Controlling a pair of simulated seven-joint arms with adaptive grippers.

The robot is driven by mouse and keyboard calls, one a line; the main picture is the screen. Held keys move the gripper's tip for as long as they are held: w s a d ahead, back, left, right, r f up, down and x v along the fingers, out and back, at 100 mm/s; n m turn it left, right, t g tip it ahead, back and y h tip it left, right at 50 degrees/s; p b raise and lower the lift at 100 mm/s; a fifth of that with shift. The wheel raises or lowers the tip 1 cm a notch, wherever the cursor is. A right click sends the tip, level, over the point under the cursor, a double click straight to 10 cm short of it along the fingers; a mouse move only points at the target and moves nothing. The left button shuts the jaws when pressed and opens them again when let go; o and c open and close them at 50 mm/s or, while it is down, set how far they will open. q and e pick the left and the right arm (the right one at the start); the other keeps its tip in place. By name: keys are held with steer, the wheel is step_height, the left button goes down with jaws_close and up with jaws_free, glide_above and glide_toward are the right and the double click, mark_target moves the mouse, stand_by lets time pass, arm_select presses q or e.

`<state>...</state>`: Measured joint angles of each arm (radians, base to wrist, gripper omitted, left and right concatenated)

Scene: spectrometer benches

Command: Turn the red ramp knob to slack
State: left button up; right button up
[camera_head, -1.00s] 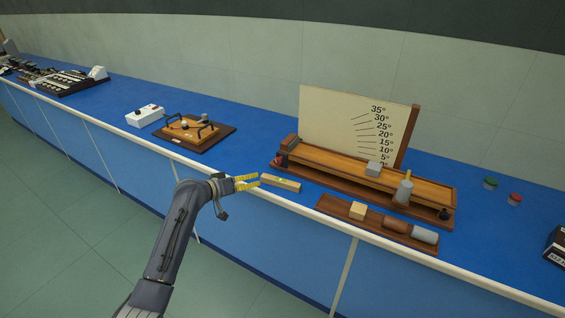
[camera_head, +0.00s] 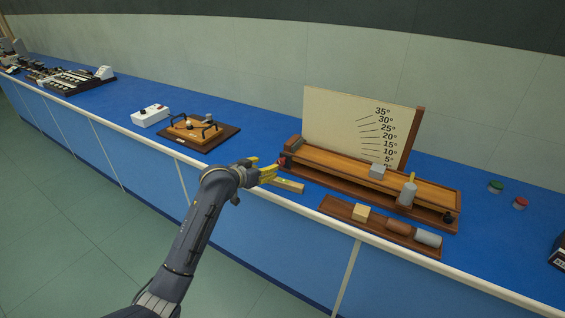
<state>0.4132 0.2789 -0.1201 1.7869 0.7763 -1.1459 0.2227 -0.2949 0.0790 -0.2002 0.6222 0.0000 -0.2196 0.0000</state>
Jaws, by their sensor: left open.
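The red ramp knob (camera_head: 282,161) is at the left end of the wooden ramp (camera_head: 361,180), low on its side. It is small, and its setting cannot be read. My left gripper (camera_head: 272,169) has yellow fingers, open and empty, close to the left of the knob. Whether a finger touches the knob cannot be told. A board (camera_head: 345,125) with an angle scale up to 35° stands behind the ramp. My right gripper is not in view.
A grey block (camera_head: 377,171) and a grey cylinder (camera_head: 407,194) are on the ramp. A wooden tray (camera_head: 334,208) with several blocks lies in front.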

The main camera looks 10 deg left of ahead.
mark_target(280, 161)
arm_select(q)
steer(key=x, duration=1.2)
steer(key=shift+w+d, duration=0.1)
steer(key=shift+w, duration=0.15)
jaws_close()
steer(key=shift+r, duration=0.1)
